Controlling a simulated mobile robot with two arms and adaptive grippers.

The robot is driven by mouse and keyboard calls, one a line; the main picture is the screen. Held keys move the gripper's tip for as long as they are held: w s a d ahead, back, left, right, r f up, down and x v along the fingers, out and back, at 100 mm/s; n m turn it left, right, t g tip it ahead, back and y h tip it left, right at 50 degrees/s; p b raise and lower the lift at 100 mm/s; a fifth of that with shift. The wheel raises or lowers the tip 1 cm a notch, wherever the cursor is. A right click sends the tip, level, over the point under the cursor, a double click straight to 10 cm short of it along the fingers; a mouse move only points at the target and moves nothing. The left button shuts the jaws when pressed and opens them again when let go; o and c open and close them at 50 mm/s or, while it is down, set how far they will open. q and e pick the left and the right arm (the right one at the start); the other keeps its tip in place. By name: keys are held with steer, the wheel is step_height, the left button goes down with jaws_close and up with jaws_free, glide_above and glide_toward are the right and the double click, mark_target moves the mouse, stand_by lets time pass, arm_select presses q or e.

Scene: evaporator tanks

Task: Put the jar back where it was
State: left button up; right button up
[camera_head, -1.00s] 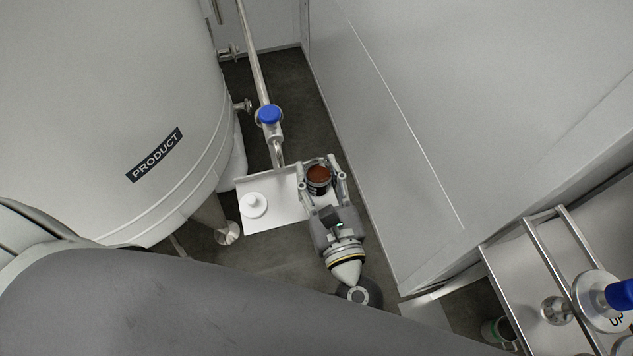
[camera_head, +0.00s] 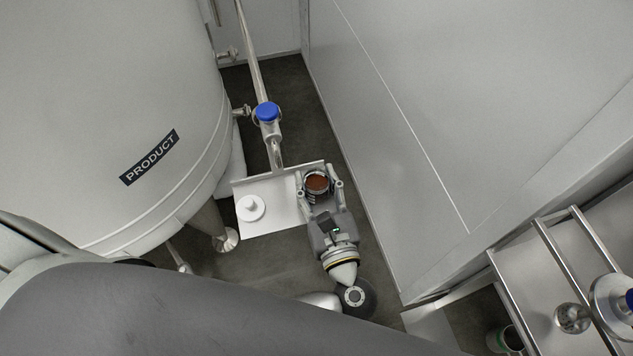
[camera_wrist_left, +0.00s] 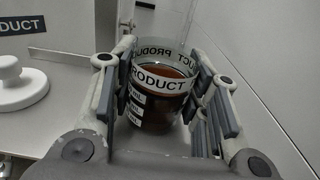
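The jar (camera_head: 317,182) is glass with red-brown contents, seen from above at the right end of the white shelf plate (camera_head: 276,213). In the left wrist view the jar (camera_wrist_left: 158,98) is upright and open-topped, with a "PRODUCT" band. My left gripper (camera_head: 320,180) has its fingers on both sides of the jar. In the left wrist view the fingers (camera_wrist_left: 160,85) are spread, with a gap at the jar's right side. The jar's base is hidden, so I cannot tell whether it touches the plate. My right gripper is not in view.
A white knobbed lid (camera_head: 251,207) lies on the plate left of the jar. A pipe with a blue-handled valve (camera_head: 267,113) stands behind. The PRODUCT tank (camera_head: 120,110) is at left. A pale wall (camera_head: 430,110) rises close on the right. A railed bench (camera_head: 570,290) is at lower right.

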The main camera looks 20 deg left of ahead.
mark_target(320, 195)
arm_select(q)
steer(key=o, duration=0.3)
steer(key=shift+r, duration=0.2)
steer(key=b+v, duration=0.1)
steer(key=v, duration=0.5)
steer(key=shift+s+d+f, duration=0.15)
steer(key=shift+s, duration=0.05)
steer(key=shift+s+d, duration=0.3)
steer(key=shift+s, duration=0.15)
